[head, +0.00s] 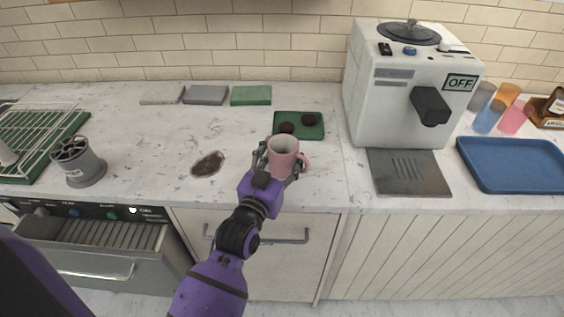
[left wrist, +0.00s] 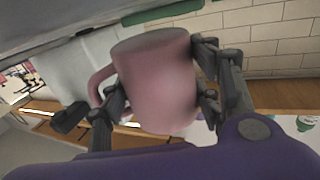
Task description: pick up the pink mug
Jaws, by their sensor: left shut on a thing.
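The pink mug (head: 283,156) is upright near the front edge of the counter, in front of the green mat. Its handle points right in the head view. My left gripper (head: 277,165) is shut on the mug, with fingers on both sides of its body. In the left wrist view the mug (left wrist: 157,85) fills the space between the fingers of my left gripper (left wrist: 160,100), and its handle shows beside the left finger. I cannot tell whether the mug touches the counter. My right gripper is not in view.
The green mat (head: 313,132) holds two dark round things. A brown spill (head: 208,164) lies left of the mug. The white coffee machine (head: 393,90) marked OFF and a blue tray (head: 515,167) stand to the right. A grey cup-like container (head: 80,163) and a dish rack (head: 38,135) are at left.

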